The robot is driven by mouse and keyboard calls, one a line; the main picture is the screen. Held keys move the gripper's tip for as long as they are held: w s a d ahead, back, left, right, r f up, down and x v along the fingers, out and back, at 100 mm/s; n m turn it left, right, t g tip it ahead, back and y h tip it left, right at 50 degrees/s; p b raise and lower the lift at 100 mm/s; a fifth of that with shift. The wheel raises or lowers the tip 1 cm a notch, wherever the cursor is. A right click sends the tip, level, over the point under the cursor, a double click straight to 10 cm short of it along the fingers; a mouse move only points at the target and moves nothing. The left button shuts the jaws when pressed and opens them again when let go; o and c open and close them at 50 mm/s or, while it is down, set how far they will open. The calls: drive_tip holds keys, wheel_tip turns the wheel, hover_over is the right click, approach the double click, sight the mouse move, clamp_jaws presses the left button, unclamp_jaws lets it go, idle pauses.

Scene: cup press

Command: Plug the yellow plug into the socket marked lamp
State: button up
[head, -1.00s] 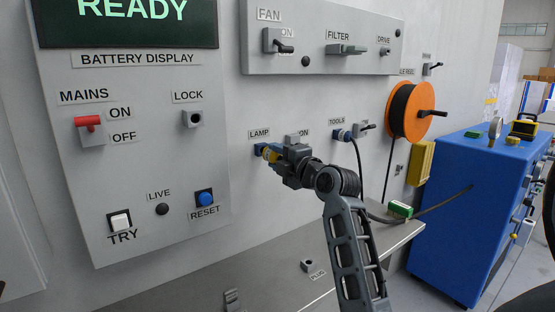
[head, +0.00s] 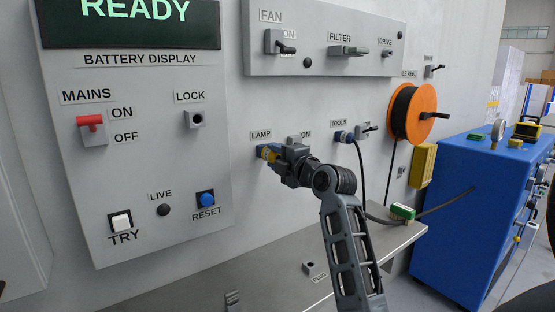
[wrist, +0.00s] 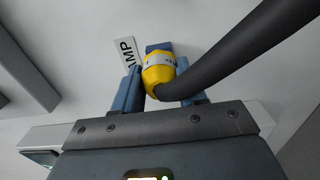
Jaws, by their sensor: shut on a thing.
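The yellow plug (wrist: 158,80) is between the two fingers of my gripper (wrist: 160,88) in the wrist view, with a dark cable leaving it to the upper right. My gripper is shut on it. In the head view the yellow plug (head: 264,152) is at the blue socket below the LAMP label (head: 261,135), in line with it. The blue lamp socket (wrist: 158,47) shows just beyond the plug in the wrist view. The plug's front meets or enters the socket; I cannot tell how deep. My gripper (head: 275,155) hides part of the plug.
The tools socket (head: 343,137) has a cable in it, to the right. An orange cable reel (head: 422,100) hangs further right, above a yellow box (head: 423,165). A metal shelf (head: 270,275) runs below. A blue cabinet (head: 455,215) stands at right. A control panel (head: 140,190) is at left.

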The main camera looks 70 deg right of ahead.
sight(278, 158)
drive_tip(key=shift+w+d+b, duration=0.3)
drive_tip(key=shift+w+d, duration=0.05)
drive_tip(key=shift+w, duration=0.25)
drive_tip(key=o, duration=1.2)
drive_tip(key=shift+o, duration=0.2)
drive_tip(key=shift+b+v, duration=0.5)
drive_tip(key=shift+v, duration=3.4)
